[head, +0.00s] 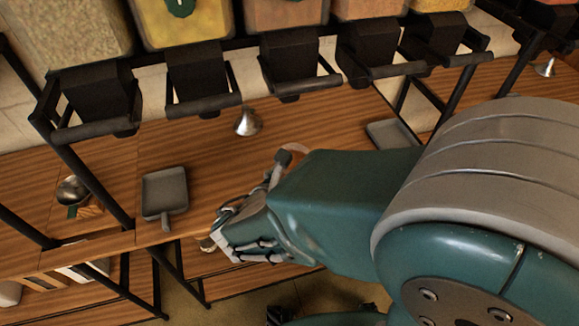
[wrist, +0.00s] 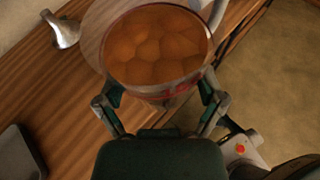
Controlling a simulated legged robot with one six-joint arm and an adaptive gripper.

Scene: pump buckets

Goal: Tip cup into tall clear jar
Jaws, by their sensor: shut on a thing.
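My gripper (wrist: 160,102) is shut on a clear cup (wrist: 157,45) filled with orange-brown lumpy contents. In the wrist view one finger is on each side of the cup, and red marks show on its near wall. In the head view my gripper (head: 230,226) is at the front edge of the wooden counter, and the cup is mostly hidden by it. The tall clear jar is not clearly seen. A pale curved rim (head: 295,149) shows behind my arm in the head view, and I cannot tell whether it is the jar.
A grey scoop tray (head: 165,192) lies on the counter (head: 100,190) left of my gripper. A metal funnel-shaped piece (head: 248,122) stands behind. A metal bowl (head: 72,189) is at far left. Black dispensers (head: 290,67) hang above on a dark frame. Floor shows beyond the counter's front edge.

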